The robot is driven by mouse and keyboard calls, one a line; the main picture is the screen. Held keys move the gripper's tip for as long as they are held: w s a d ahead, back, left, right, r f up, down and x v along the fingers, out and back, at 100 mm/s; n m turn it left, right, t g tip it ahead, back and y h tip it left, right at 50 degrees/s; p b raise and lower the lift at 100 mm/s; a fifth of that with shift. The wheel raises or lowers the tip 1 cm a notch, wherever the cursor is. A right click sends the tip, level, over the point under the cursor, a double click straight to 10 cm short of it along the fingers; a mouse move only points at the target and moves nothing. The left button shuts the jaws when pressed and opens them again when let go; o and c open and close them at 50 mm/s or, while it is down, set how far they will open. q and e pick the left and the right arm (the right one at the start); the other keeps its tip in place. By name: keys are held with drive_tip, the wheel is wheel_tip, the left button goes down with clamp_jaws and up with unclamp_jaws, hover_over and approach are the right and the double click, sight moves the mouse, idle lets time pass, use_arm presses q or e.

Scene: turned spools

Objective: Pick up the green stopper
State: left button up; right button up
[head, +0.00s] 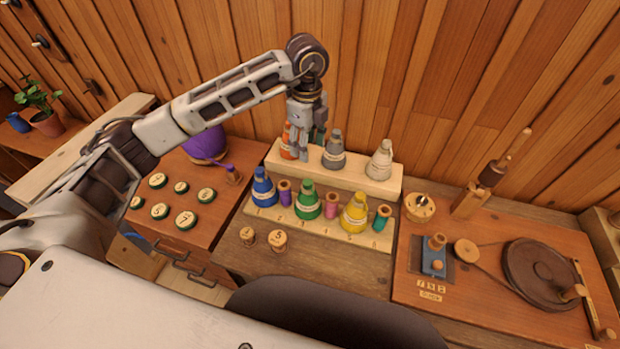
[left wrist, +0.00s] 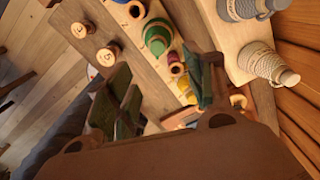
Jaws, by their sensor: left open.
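The green stopper (head: 308,200), cone-shaped with a pale label band, stands upright in the middle of the front numbered rack (head: 345,232). It also shows in the left wrist view (left wrist: 157,38), beyond my fingers. My left gripper (head: 308,158) is open and empty. In the head view it points down near the back rack, above and behind the green stopper and apart from it. Its two dark green finger pads show in the left wrist view (left wrist: 165,88). My right gripper is not in view.
Blue (head: 263,187) and yellow (head: 354,212) stoppers and small spools stand beside the green one. Orange (head: 287,142), grey (head: 334,150) and white (head: 380,160) ones stand on the back rack; my gripper partly hides the orange one. A turntable (head: 541,275) is at right.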

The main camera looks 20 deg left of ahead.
use_arm(q)
drive_tip(key=shift+w, duration=0.1)
idle(0.3)
drive_tip(key=p, duration=0.1)
hover_over(308, 182)
drive_tip(key=shift+w+a+f, duration=0.1)
drive_tip(key=shift+w+f, duration=0.05)
drive_tip(key=shift+f, duration=1.25)
drive_tip(key=shift+w+a+f, duration=0.1)
drive_tip(key=shift+w+f, duration=0.05)
drive_tip(key=shift+f, duration=1.3)
drive_tip(key=shift+w+f, duration=0.15)
drive_tip(key=shift+f, duration=1.25)
drive_tip(key=shift+f, duration=0.1)
drive_tip(key=shift+s+d+f+p, duration=0.1)
drive_tip(key=shift+s+f+p, duration=0.1)
drive_tip(key=shift+f+p, duration=0.25)
drive_tip(key=f, duration=0.2)
drive_tip(key=f+p, duration=0.1)
drive_tip(key=shift+s+f, duration=0.15)
drive_tip(key=shift+s, duration=0.1)
drive_tip(key=shift+f, duration=0.4)
